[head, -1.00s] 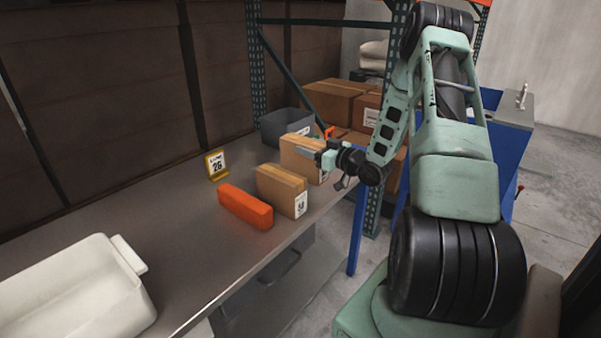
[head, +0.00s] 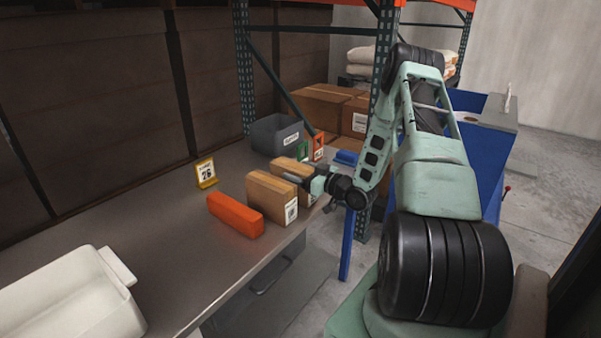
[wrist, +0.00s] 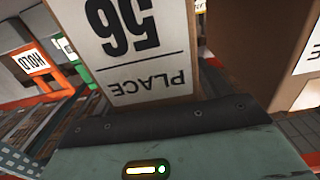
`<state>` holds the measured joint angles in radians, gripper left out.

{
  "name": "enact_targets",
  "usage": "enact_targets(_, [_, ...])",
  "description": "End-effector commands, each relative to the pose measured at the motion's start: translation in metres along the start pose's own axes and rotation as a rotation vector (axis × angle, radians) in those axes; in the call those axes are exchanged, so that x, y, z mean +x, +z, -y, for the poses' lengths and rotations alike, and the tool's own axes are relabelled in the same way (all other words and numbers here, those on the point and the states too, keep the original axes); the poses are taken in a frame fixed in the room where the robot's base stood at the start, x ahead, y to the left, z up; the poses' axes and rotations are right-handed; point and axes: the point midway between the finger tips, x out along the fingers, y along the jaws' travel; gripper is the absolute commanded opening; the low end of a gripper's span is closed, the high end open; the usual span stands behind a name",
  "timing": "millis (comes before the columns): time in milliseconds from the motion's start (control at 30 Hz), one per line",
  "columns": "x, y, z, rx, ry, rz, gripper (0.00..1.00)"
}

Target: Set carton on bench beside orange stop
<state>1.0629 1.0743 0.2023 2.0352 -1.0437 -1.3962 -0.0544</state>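The orange stop (head: 235,215) is a long block lying on the grey bench (head: 150,225). A brown carton (head: 268,197) stands upright right beside it, with a white label on its end. A second brown carton (head: 291,168) is just behind that one, partly hidden by it and by my gripper. My gripper (head: 318,185) is shut on this second carton at its labelled end. In the wrist view the held carton's label (wrist: 135,45) reads PLACE 56, upside down. The fingertips are hidden there. I cannot tell whether its base touches the bench.
A yellow number 26 sign (head: 205,173) stands behind the stop. A grey bin (head: 277,136) and an orange HOLD marker (head: 318,147) stand at the bench's far end. A white tub (head: 70,295) is at near left. A rack post (head: 382,70) rises beyond the bench.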

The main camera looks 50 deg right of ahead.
Motion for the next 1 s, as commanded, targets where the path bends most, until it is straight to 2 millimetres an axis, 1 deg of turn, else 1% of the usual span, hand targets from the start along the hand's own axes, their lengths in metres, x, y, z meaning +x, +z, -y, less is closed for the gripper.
enact_targets(167, [-0.001, 0.000, 0.000, 0.000, 0.000, 0.000, 0.76])
enact_targets(267, [-0.009, 0.001, -0.001, -0.001, 0.002, 0.001, 0.76])
enact_targets(367, [-0.024, 0.001, -0.001, -0.001, 0.002, 0.000, 0.76])
enact_targets(600, [-0.074, 0.001, -0.001, -0.001, 0.002, 0.001, 0.76])
enact_targets(700, [-0.093, 0.001, 0.000, 0.001, 0.003, 0.000, 0.76])
enact_targets(833, [-0.110, 0.001, -0.001, 0.000, 0.002, -0.001, 0.76])
enact_targets(1000, [-0.119, 0.000, 0.000, 0.000, 0.000, 0.000, 0.76])
